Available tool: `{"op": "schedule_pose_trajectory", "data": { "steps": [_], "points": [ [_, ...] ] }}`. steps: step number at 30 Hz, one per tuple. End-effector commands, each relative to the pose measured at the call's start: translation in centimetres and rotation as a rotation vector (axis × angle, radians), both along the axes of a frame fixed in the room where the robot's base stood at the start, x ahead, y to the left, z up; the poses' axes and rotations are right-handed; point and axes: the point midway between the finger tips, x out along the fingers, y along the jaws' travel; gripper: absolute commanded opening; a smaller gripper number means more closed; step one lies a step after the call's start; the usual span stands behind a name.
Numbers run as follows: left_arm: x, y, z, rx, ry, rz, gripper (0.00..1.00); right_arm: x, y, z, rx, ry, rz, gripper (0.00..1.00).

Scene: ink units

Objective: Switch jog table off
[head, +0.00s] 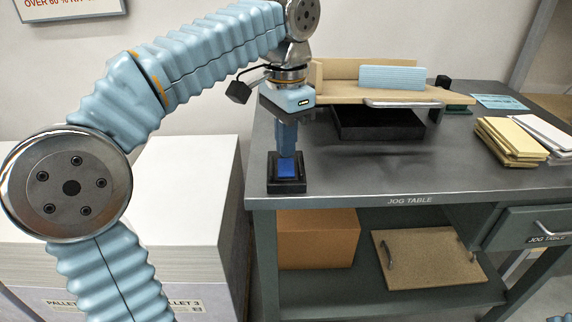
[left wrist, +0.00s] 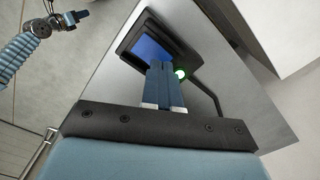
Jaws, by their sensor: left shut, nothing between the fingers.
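The jog table (head: 400,97) is a tilted wooden tray on a dark base, on the grey bench. Its likely switch is a blue rocker (head: 287,167) in a black housing at the bench's front left corner; the rocker also shows in the left wrist view (left wrist: 150,50). A green light (left wrist: 180,73) glows beside my fingers there. My left gripper (head: 287,154) is shut and empty, pointing down with its fingertips right at the rocker; I cannot tell whether they touch. My right gripper (left wrist: 78,16) seems to show small at the upper left of the left wrist view, its jaws unclear.
A light blue paper stack (head: 392,77) is on the wooden tray. Yellow envelopes (head: 508,140) lie at the bench's right. A cardboard box (head: 318,238) and a board with handles (head: 430,258) are on the shelf below. White paper stacks (head: 185,180) stand left of the bench.

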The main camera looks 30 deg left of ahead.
Motion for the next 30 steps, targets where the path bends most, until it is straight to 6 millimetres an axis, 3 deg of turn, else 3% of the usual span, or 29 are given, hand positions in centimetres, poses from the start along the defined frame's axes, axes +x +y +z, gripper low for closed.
{"op": "schedule_pose_trajectory", "data": {
  "steps": [30],
  "points": [
    [0.0, 0.0, -1.3, 0.0, 0.0, 0.0, 0.0, 0.0, 0.0, -0.9, 0.0, 0.0, 0.0, 0.36]
  ]
}}
